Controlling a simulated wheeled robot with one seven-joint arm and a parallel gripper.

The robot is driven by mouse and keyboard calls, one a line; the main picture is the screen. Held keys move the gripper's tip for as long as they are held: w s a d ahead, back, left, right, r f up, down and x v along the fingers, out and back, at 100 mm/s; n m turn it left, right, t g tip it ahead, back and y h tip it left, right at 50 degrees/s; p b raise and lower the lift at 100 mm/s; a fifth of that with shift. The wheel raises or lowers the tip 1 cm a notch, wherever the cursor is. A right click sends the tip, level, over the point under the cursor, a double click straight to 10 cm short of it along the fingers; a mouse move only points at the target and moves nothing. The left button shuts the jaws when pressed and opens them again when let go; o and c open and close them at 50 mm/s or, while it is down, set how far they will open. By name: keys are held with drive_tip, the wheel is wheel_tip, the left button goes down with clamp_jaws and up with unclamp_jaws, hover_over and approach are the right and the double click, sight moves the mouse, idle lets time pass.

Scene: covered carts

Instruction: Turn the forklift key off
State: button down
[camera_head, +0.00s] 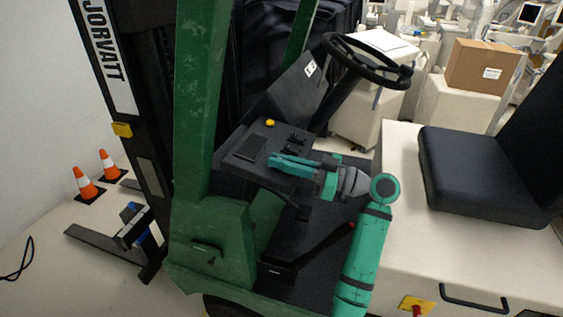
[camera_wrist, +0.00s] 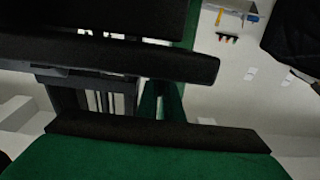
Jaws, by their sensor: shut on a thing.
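The green forklift's dark console (camera_head: 252,138) is left of centre in the head view, below the steering wheel (camera_head: 367,62). My gripper (camera_head: 274,161), with teal fingers, reaches in from the right at the console's lower right edge. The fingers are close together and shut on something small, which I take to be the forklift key. The key itself is hidden by the fingers, so its turn position cannot be told. The wrist view shows dark bars (camera_wrist: 120,58) and a green surface (camera_wrist: 140,158), but no clear key or fingertips.
A yellow button (camera_head: 270,123) and small black levers (camera_head: 296,140) stand close to my gripper on the console. A black lever with a red tip (camera_head: 325,246) is below my arm. The black seat (camera_head: 478,180) is at right. Orange cones (camera_head: 85,184) stand at far left.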

drive_tip(key=shift+a, duration=0.1)
drive_tip(key=c, duration=1.9)
unclamp_jaws()
drive_tip(key=v, duration=1.1)
drive_tip(key=shift+a, duration=0.1)
